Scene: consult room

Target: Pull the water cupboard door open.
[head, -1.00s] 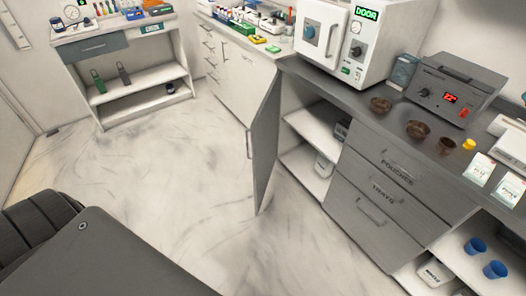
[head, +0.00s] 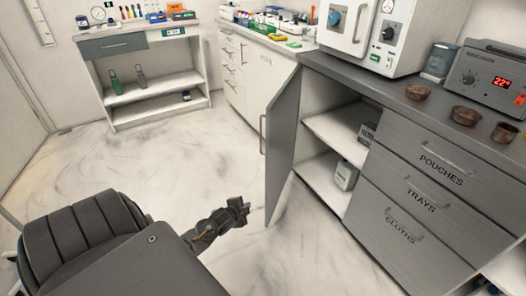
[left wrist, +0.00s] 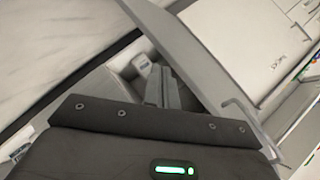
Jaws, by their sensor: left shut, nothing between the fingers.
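The grey cupboard door (head: 284,136) stands swung out from the counter front, with its bar handle (head: 262,134) on the side facing left. Behind it the cupboard (head: 335,128) shows an open interior with a shelf. My left gripper (head: 244,209) is shut and empty, low in front of the door's lower part and left of it, apart from the handle. In the left wrist view the door (left wrist: 180,42) slants across the top, with its handle (left wrist: 249,112) at the right. The fingers (left wrist: 162,88) show partly past the dark wrist housing. My right gripper is not in view.
A boxed item (head: 367,133) and a white container (head: 344,175) stand inside the cupboard. Drawers (head: 420,190) marked POUCHES, TRAYS and CLOTHS are to the right. The marble floor between is clear.

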